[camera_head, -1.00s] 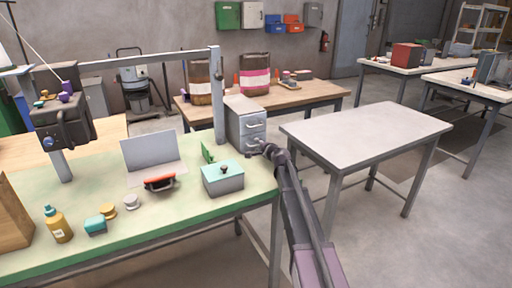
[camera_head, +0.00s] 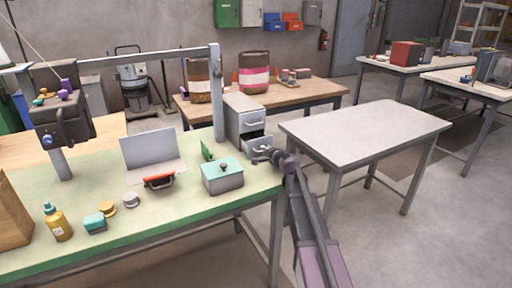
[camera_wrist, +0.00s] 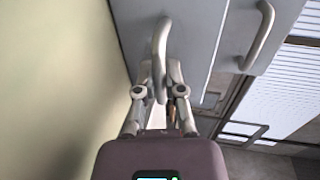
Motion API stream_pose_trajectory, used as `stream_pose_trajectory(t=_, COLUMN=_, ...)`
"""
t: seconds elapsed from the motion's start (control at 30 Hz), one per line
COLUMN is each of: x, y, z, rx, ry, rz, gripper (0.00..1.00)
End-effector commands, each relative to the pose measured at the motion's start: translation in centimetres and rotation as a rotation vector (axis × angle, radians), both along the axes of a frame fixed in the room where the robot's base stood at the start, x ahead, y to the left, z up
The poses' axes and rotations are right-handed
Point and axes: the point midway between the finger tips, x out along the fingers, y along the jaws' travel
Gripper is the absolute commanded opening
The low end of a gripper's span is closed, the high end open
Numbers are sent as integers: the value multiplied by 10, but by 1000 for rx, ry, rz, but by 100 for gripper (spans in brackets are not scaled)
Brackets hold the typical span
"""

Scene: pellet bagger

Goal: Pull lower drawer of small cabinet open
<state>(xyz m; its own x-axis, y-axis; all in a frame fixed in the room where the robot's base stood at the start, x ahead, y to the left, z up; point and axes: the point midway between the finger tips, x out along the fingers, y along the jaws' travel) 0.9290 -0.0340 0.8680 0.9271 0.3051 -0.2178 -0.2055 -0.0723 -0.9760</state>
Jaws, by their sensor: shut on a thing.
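The small grey cabinet (camera_head: 237,108) stands on the green bench, beside the grey post. Its lower drawer (camera_head: 260,143) stands partly open, with a dark gap above its front. My gripper (camera_head: 262,155) is at the lower drawer's front, partly hard to make out at this size. In the wrist view my gripper (camera_wrist: 160,88) is shut on the lower drawer's curved grey handle (camera_wrist: 161,42). The upper drawer's handle (camera_wrist: 263,32) is free, to the right in that view. The upper drawer (camera_head: 250,121) looks shut in the head view.
A grey box with a teal lid (camera_head: 222,177) stands close by on the green bench (camera_head: 120,225). An empty grey table (camera_head: 365,128) stands to the right, across a gap. A wooden table (camera_head: 300,96) with bags is behind the cabinet.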

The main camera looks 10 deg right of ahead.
Motion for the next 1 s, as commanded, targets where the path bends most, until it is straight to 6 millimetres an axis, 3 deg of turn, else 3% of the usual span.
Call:
stream_pose_trajectory(t=0.1, x=-32, y=-15, z=1, rx=-2, ry=-4, rz=-16, gripper=0)
stream_pose_trajectory(t=0.33, x=-70, y=-29, z=1, rx=-4, ry=-5, rz=-18, gripper=0)
stream_pose_trajectory(t=0.5, x=-81, y=-34, z=1, rx=-4, ry=-6, rz=-17, gripper=0)
stream_pose_trajectory(t=0.83, x=-81, y=-34, z=1, rx=-4, ry=-5, rz=-16, gripper=0)
stream_pose_trajectory(t=0.9, x=-81, y=-34, z=1, rx=-4, ry=-5, rz=-15, gripper=27)
stream_pose_trajectory(t=0.97, x=-81, y=-33, z=1, rx=-4, ry=-5, rz=-14, gripper=45)
stream_pose_trajectory(t=1.0, x=-82, y=-32, z=1, rx=-4, ry=-4, rz=-12, gripper=48)
